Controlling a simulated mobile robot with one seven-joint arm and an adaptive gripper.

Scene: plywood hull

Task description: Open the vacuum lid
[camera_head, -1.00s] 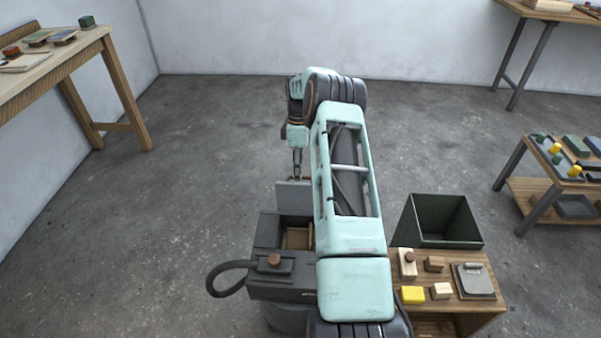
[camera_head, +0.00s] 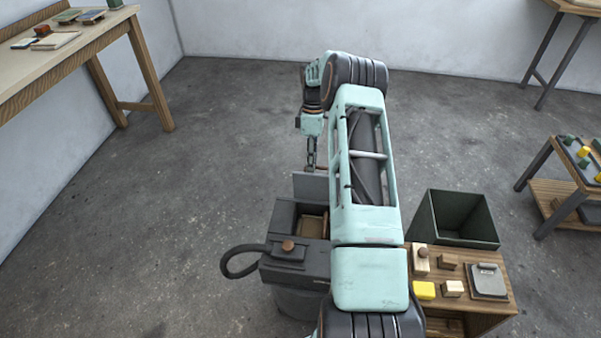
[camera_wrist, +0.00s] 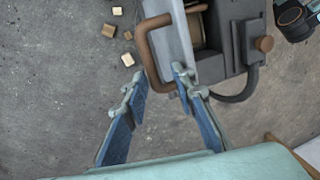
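The vacuum (camera_head: 283,268) is a dark grey box with a black hose and a brown knob, below the middle of the head view. Its grey lid (camera_head: 310,187) stands raised at the far side, leaving the tan inside partly visible. In the wrist view the lid (camera_wrist: 181,40) carries a brown loop handle (camera_wrist: 146,52). My gripper (camera_wrist: 156,88) is open, with blue-padded fingers spread apart. The handle's lower end shows between the fingertips, close to the right finger; I cannot tell whether they touch. In the head view, my arm hides part of the vacuum's right side.
A low wooden table (camera_head: 497,309) with blocks and a grey plate stands right of the vacuum. A dark green open bin (camera_head: 430,222) is behind it. Several small wooden blocks (camera_wrist: 109,30) show in the wrist view. The floor left of the vacuum is clear.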

